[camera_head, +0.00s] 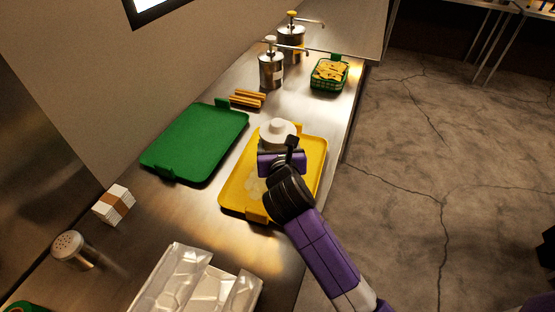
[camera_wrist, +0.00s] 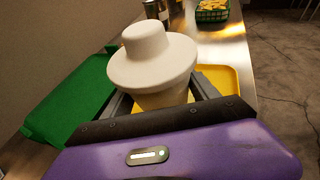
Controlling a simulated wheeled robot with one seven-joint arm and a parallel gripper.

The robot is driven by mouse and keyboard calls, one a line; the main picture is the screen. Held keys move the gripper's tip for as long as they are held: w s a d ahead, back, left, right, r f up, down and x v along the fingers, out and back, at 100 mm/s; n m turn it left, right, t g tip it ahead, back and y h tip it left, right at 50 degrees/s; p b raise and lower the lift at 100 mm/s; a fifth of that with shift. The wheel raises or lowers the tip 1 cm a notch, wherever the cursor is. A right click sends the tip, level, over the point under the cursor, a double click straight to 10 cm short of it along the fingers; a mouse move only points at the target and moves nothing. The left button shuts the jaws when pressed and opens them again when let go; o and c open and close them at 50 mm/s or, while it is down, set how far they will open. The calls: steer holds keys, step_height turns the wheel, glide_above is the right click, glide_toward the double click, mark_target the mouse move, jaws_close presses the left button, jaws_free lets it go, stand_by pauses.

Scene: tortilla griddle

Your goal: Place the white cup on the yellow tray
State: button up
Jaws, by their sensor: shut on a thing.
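The white cup (camera_head: 278,131) has a wide lid with a raised round top. My gripper (camera_head: 279,151) is shut on it, with a finger on each side of the cup's body in the wrist view (camera_wrist: 160,62). The cup is upright, over the far left part of the yellow tray (camera_head: 312,160). The tray also shows behind the cup in the wrist view (camera_wrist: 222,78). My gripper hides the cup's base, so I cannot tell whether it touches the tray. A pale patch lies on the tray's near left part.
A green tray (camera_head: 197,142) lies left of the yellow one. Pump dispensers (camera_head: 271,70), brown sticks (camera_head: 247,98) and a green basket of chips (camera_head: 329,73) stand farther back. The counter's right edge is close.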

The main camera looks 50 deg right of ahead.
steer(key=shift+f, duration=2.7)
steer(key=o, duration=1.9)
steer(key=shift+f, duration=0.1)
steer(key=b+v, duration=0.1)
steer(key=v, duration=1.1)
steer(key=shift+s, duration=0.1)
